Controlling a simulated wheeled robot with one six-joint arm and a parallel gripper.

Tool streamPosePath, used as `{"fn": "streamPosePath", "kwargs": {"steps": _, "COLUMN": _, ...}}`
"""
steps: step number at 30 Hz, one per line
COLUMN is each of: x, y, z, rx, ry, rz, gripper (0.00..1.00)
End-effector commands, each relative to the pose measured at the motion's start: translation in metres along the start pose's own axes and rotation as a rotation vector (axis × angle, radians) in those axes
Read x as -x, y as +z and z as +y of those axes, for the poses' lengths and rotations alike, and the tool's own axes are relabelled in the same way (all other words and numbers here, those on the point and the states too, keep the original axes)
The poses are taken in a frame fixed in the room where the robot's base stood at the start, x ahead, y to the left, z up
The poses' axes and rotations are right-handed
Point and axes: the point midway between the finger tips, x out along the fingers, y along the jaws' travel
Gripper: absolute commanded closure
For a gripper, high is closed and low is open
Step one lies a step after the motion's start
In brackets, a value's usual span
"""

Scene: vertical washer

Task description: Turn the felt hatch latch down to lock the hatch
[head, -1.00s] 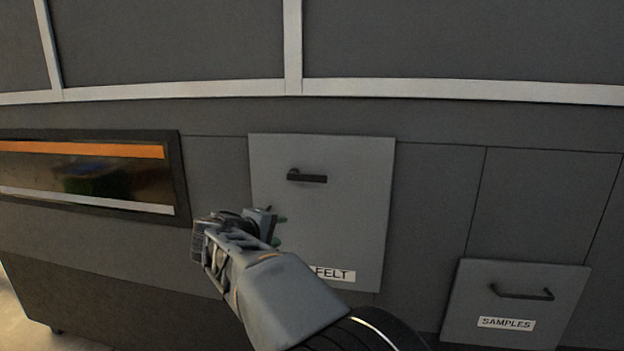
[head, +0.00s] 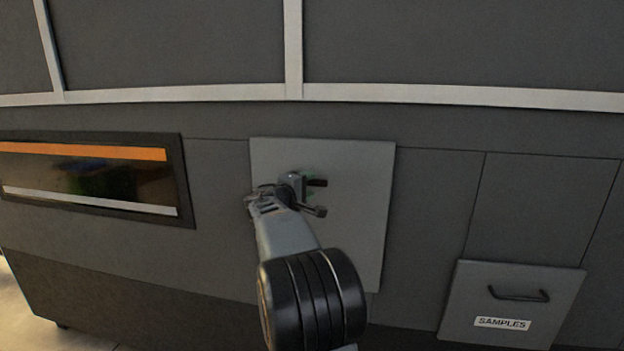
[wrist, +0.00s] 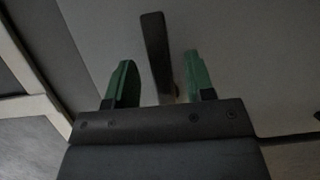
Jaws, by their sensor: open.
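The felt hatch (head: 355,210) is a light grey panel in the middle of the head view; my arm hides its label. Its latch (head: 319,183) is a short dark bar. In the wrist view the latch (wrist: 153,45) runs between the two green fingertips of my gripper (wrist: 162,80). The jaws are open, one finger on each side of the bar, with a visible gap on both sides.
A samples drawer (head: 548,310) with a dark handle is at the lower right. A dark window with an orange strip (head: 85,151) is at the left. A pale rail (head: 400,92) crosses above the hatch. The panel right of the hatch is clear.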

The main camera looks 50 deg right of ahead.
Motion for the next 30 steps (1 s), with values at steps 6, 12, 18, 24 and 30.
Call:
{"fn": "streamPosePath", "kwargs": {"steps": 6, "x": -0.020, "y": 0.000, "z": 0.001, "rx": -0.001, "ry": -0.001, "rz": 0.000, "gripper": 0.51}}
{"fn": "streamPosePath", "kwargs": {"steps": 12, "x": -0.025, "y": 0.000, "z": 0.000, "rx": 0.000, "ry": -0.001, "rz": 0.001, "gripper": 0.51}}
{"fn": "streamPosePath", "kwargs": {"steps": 18, "x": -0.025, "y": 0.000, "z": 0.000, "rx": -0.001, "ry": -0.001, "rz": 0.001, "gripper": 0.51}}
{"fn": "streamPosePath", "kwargs": {"steps": 24, "x": -0.025, "y": 0.000, "z": 0.000, "rx": -0.001, "ry": -0.001, "rz": 0.001, "gripper": 0.67}}
{"fn": "streamPosePath", "kwargs": {"steps": 30, "x": -0.025, "y": 0.000, "z": 0.000, "rx": 0.000, "ry": -0.001, "rz": 0.001, "gripper": 0.86}}
